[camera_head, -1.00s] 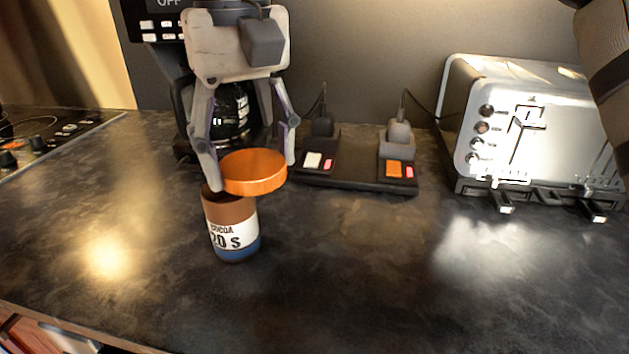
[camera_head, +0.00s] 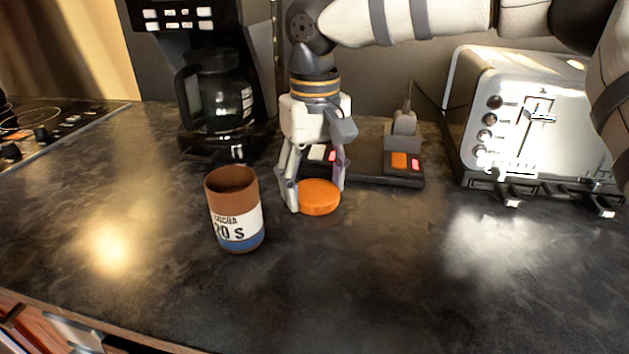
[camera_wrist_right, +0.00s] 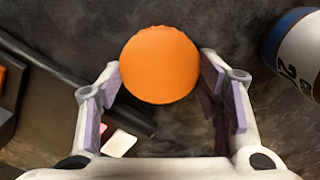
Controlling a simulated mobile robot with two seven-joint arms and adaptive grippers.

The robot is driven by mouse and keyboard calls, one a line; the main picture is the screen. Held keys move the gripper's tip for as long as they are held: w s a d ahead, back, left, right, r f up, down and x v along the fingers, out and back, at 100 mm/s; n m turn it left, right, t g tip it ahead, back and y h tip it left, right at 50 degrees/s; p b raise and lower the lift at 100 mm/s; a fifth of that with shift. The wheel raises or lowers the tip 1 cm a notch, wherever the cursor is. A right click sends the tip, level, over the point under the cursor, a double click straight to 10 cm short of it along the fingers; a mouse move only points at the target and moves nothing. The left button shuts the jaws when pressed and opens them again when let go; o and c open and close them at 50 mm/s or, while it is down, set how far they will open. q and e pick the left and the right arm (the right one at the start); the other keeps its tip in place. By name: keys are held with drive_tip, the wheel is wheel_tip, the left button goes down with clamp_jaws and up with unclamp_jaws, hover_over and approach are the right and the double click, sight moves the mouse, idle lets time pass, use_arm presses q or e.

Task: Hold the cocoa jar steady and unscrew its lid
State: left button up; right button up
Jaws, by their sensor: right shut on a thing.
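The cocoa jar (camera_head: 237,212) stands upright and open-topped on the dark counter, with a brown upper part, a white label band and a blue base. Its side also shows at the right edge of the right wrist view (camera_wrist_right: 298,52). The orange lid (camera_head: 319,197) is off the jar, to its right, low over the counter; I cannot tell whether it touches. My right gripper (camera_head: 316,195) is shut on the lid, with one finger on each side of it, as the right wrist view (camera_wrist_right: 160,85) shows. My left gripper is not in view.
A coffee maker (camera_head: 215,100) stands behind the jar. A black power strip (camera_head: 370,160) with lit switches lies just behind the lid. A silver toaster (camera_head: 530,130) is at the right, and a cooktop (camera_head: 55,125) at the far left. The front counter (camera_head: 400,280) is clear.

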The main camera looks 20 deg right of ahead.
sight(314, 190)
drive_tip(key=shift+f, duration=0.1)
drive_tip(key=o, duration=1.3)
wheel_tip(314, 190, up, 12)
drive_tip(key=shift+r, duration=0.2)
